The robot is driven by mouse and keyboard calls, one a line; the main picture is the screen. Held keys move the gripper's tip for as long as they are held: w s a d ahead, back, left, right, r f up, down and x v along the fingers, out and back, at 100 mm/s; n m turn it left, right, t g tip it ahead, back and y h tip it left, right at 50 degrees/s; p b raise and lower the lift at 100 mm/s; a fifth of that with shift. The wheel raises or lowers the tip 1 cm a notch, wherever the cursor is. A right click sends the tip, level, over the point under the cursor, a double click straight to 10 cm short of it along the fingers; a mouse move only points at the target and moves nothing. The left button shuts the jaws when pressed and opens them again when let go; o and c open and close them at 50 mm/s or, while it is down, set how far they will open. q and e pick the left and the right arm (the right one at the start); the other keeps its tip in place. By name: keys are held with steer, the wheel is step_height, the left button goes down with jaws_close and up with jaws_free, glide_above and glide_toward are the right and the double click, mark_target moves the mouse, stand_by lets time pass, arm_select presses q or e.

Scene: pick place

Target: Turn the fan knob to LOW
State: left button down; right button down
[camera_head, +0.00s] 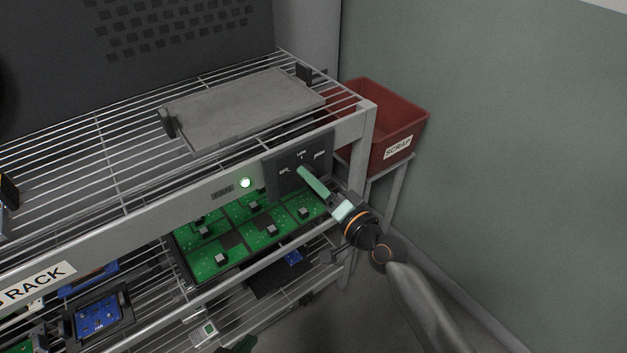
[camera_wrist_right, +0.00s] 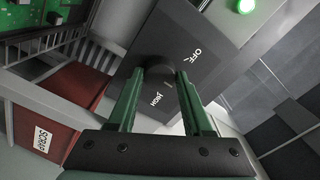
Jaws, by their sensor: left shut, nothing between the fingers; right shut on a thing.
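The dark fan panel (camera_head: 275,186) on the rack's front beam carries the labels OFF, LOW and HIGH from left to right. My right gripper (camera_head: 301,171) reaches it from the lower right, its fingers at the panel face. In the right wrist view, my right gripper (camera_wrist_right: 164,76) has its green fingers on either side of the round dark knob (camera_wrist_right: 153,68), shut on it. OFF and HIGH are readable there; LOW is not. I cannot tell the knob's pointing direction. My left gripper (camera_head: 238,345) shows only as a dark green tip at the bottom edge, shut and empty.
A green lamp (camera_head: 245,183) glows left of the panel. A grey tray (camera_head: 240,108) lies on the wire shelf above. Green circuit boards (camera_head: 228,240) sit below. The red SCRAP bin (camera_head: 405,125) stands right of the rack, by the wall.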

steer(key=shift+c, duration=2.2)
jaws_free()
steer(key=shift+o, duration=0.6)
steer(key=v, duration=1.2)
steer(key=shift+s+d, duration=0.15)
steer(key=shift+s, duration=0.05)
